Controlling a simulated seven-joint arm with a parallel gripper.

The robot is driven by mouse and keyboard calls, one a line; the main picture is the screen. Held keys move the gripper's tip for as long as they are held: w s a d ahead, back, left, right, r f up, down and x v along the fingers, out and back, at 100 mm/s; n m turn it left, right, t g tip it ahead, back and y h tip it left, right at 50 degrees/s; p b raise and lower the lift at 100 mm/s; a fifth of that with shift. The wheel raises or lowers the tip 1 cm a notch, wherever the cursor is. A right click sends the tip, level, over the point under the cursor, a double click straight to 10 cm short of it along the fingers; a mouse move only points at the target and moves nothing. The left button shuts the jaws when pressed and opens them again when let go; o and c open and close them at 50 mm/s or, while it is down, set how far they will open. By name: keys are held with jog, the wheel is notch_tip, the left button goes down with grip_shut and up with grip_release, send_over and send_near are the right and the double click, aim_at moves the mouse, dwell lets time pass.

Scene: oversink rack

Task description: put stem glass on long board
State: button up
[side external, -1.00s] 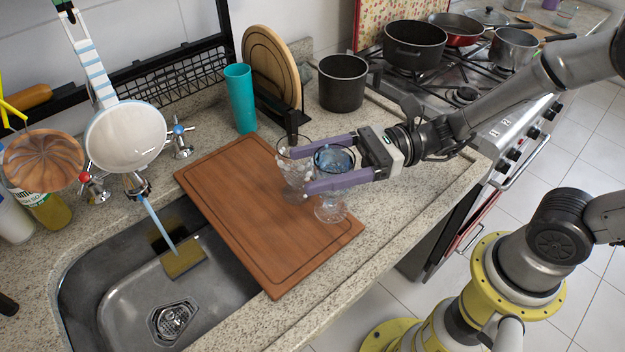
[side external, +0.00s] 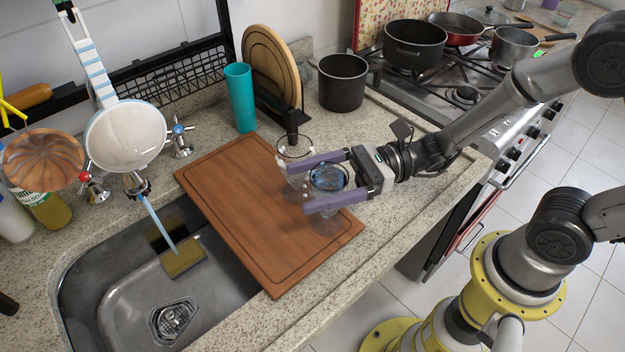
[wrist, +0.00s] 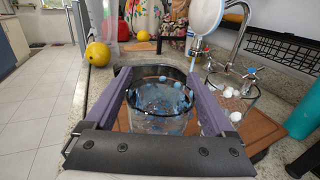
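A clear stem glass with blue pieces in it (side external: 328,180) is between the two purple fingers of my gripper (side external: 294,184), which appear to press on both sides of its bowl. It also fills the middle of the wrist view (wrist: 160,105). Its foot is faint over the board's right part, and I cannot tell whether it touches. The long brown wooden board (side external: 235,200) lies across the sink's right edge and the counter. A second clear glass with white pieces (side external: 294,147) stands just beyond the far fingertip, partly hidden by it; it shows right of the fingers in the wrist view (wrist: 233,95).
A teal cup (side external: 240,98), a round board in a holder (side external: 270,65) and a dark pot (side external: 342,82) stand behind the long board. The sink (side external: 130,290) lies left. The board's left and front parts are clear.

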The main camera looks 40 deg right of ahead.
aim_at(347, 173)
jog(key=shift+r, duration=0.2)
jog(key=v, duration=1)
jog(key=shift+d+f, duration=0.1)
jog(key=shift+d, duration=0.2)
jog(key=s+d+n+g+h, duration=0.2)
jog(key=s+n+g+h, duration=0.55)
jog(key=s+n, duration=0.5)
jog(key=w+d+r+n+t+h, duration=0.1)
jog(key=d+r+n+t+h, duration=0.5)
jog(key=d+n+h, duration=0.3)
jog(key=shift+w+d+r+n, duration=0.35)
jog(key=shift+d+r+n, duration=0.15)
jog(key=shift+d, duration=0.3)
